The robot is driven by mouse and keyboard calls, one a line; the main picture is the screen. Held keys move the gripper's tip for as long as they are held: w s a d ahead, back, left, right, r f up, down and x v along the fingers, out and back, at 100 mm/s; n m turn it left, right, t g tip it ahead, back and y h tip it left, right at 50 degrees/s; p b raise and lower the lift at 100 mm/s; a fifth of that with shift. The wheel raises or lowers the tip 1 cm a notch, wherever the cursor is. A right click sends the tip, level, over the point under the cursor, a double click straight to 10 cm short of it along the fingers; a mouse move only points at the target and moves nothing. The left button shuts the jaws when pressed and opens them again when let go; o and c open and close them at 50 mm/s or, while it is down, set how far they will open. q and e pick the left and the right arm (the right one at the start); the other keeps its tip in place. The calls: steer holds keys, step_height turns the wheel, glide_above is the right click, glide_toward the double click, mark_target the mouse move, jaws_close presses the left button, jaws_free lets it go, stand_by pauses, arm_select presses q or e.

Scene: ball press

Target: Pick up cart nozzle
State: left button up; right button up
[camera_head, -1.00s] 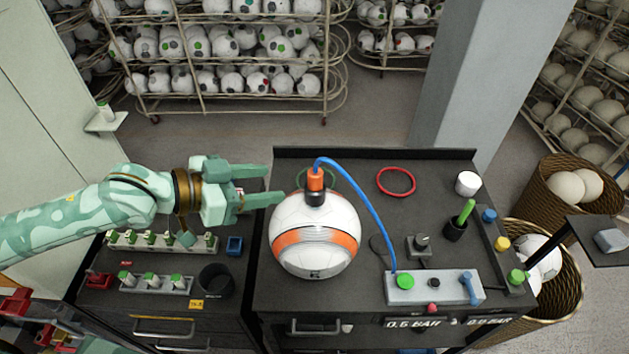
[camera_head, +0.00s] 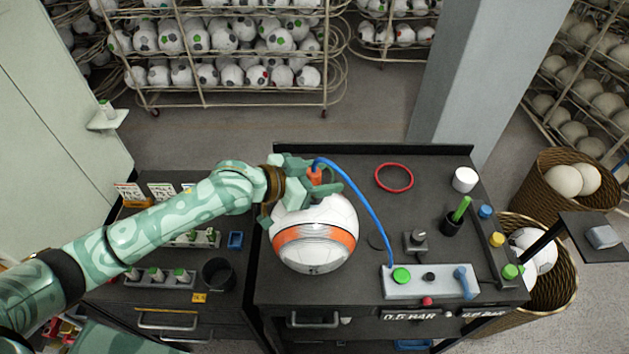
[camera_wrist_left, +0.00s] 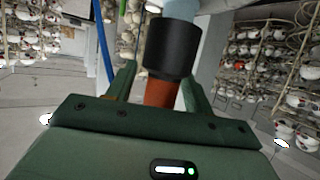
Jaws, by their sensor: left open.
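The cart nozzle (camera_head: 314,177) is an orange piece with a black collar, standing at the top of a white and orange ball (camera_head: 316,238), with a blue hose (camera_head: 361,205) running from it. My left gripper (camera_head: 322,180) is open, its fingers on either side of the nozzle. In the left wrist view the nozzle's black collar (camera_wrist_left: 174,48) and orange part sit between the two open fingers (camera_wrist_left: 158,88). I cannot tell whether the fingers touch it. The collar is mostly hidden in the head view. My right gripper is not in view.
The hose ends at a grey control box (camera_head: 432,281) with a green button on the cart top (camera_head: 350,170). The back middle is clear.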

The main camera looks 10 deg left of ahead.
arm_select(q)
steer(key=shift+s+a, duration=0.1)
steer(key=c, duration=0.3)
jaws_close()
